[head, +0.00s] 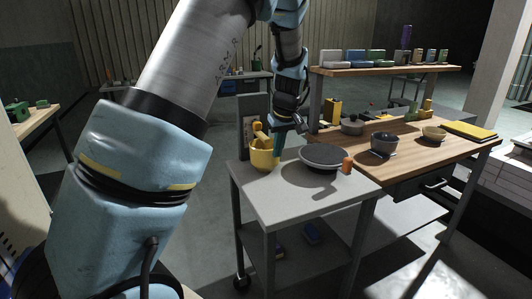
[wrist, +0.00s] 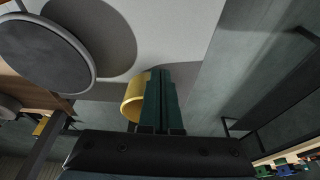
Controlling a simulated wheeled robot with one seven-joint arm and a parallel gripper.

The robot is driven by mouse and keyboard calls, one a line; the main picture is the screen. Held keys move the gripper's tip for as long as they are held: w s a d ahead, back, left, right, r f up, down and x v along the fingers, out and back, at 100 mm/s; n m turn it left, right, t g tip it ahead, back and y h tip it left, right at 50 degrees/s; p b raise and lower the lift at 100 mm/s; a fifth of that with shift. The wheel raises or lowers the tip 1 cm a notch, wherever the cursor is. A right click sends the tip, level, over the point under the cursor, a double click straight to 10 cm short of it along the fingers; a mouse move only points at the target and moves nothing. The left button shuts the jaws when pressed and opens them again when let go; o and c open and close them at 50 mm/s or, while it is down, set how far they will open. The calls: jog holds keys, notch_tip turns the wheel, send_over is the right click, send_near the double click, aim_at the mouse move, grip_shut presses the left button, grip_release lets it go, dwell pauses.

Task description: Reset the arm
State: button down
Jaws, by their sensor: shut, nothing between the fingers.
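My gripper (head: 278,152) hangs over the grey cart top, pointing down, between a yellow pot (head: 263,161) and a round dark turntable (head: 322,157). Its green fingers are together and empty; in the wrist view the closed fingers (wrist: 163,100) stand in front of the yellow pot (wrist: 133,98), hiding part of it. The turntable also shows at the upper left of the wrist view (wrist: 42,52). My arm is stretched out over the cart, bent down at its end. I cannot tell whether the fingertips touch anything.
The grey cart (head: 300,206) has a clear front part. A small orange object (head: 347,165) stands beside the turntable. A loaded shelf (head: 390,71) stands behind.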

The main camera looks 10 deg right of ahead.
jog(key=s+a+m+g, duration=0.1)
jog(key=s+a, duration=0.2)
jog(key=a, duration=0.5)
jog(key=s+a, duration=0.3)
jog(key=a, duration=0.4)
jog(key=s+a+m, duration=0.2)
jog(key=s+a, duration=0.9)
jog(key=s, duration=0.1)
jog(key=shift+s+a+r+g+h, duration=0.2)
jog(key=shift+g+h, duration=0.1)
jog(key=shift+h, duration=0.1)
